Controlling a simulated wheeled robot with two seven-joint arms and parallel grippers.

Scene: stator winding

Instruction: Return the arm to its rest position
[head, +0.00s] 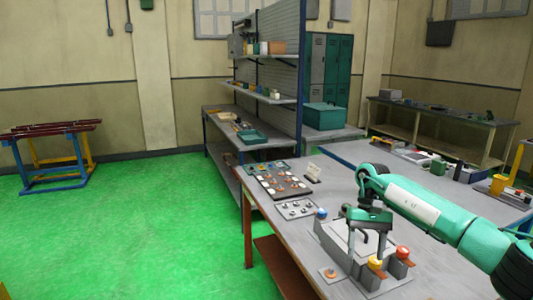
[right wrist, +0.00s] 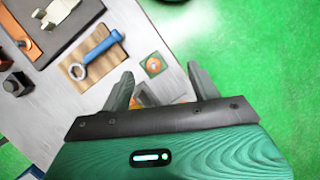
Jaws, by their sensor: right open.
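My right arm (head: 420,205) is teal and reaches in from the right in the head view. My right gripper (head: 371,238) hangs over the front part of the workbench (head: 285,228), above a grey fixture plate. In the right wrist view its two grey fingers stand wide apart (right wrist: 160,73) with nothing held between them. A small plate with an orange centre (right wrist: 154,65) lies on the table beyond the fingertips. Another orange part is partly hidden behind the gripper body. My left gripper is in neither view.
A board with several small parts (head: 277,181) and a pale tray (head: 296,210) lie further back. Yellow (head: 376,263) and red-orange (head: 402,252) knobs stand near the gripper. A blue-handled wrench (right wrist: 103,46) lies on a brown mat. Green floor (head: 130,235) is clear at left.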

